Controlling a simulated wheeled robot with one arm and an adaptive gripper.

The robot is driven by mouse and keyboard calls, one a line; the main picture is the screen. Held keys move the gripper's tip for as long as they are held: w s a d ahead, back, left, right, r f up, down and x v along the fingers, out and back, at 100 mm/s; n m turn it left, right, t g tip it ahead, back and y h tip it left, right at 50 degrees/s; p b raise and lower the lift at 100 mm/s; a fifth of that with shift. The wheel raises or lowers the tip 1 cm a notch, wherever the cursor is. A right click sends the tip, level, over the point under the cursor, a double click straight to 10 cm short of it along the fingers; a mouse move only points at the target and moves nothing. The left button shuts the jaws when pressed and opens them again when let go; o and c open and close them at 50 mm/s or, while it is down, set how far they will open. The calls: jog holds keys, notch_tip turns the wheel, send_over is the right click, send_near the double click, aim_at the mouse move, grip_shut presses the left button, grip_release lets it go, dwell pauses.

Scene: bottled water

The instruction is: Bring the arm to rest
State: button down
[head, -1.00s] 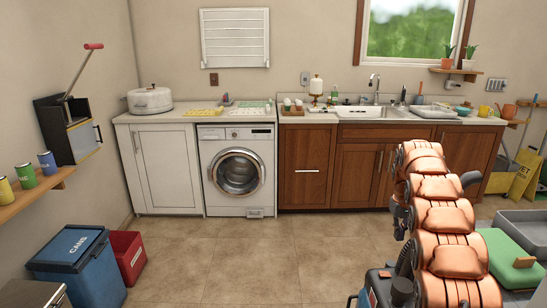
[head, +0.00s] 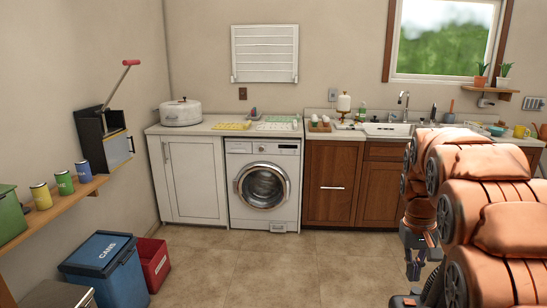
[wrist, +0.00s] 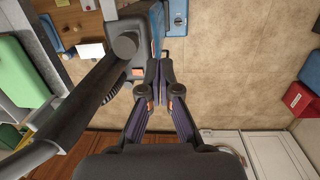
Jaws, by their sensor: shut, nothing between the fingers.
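My arm with its padded orange covers fills the lower right of the head view. My gripper (head: 414,272) hangs fingers-down at the left edge of the arm, in front of the brown cabinets. In the wrist view my gripper (wrist: 159,76) has its dark fingers drawn together at the tips, with nothing between them. It is over the tiled floor and touches nothing that I can see. Part of the gripper's upper body is hidden by the arm in the head view.
A white cabinet, a washing machine (head: 263,186) and brown cabinets (head: 332,183) line the back wall. A blue cans bin (head: 105,268), a red bin (head: 153,262) and a shelf (head: 55,207) with tins are at left. The middle floor (head: 250,265) is clear.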

jog(key=s+a+p, duration=0.1)
jog(key=s+a, duration=0.3)
jog(key=s, duration=0.6)
jog(key=s+a+n+p, duration=0.1)
jog(key=s+a, duration=0.4)
jog(key=s, duration=0.6)
jog(key=s+a+g+p, duration=0.1)
jog(key=s+a, duration=0.4)
jog(key=s, duration=0.5)
jog(key=shift+s+f+y, duration=0.2)
jog(key=shift+f+y, duration=0.2)
jog(key=shift+f, duration=0.05)
jog(key=shift+a+n, duration=0.2)
jog(key=shift+n, duration=0.1)
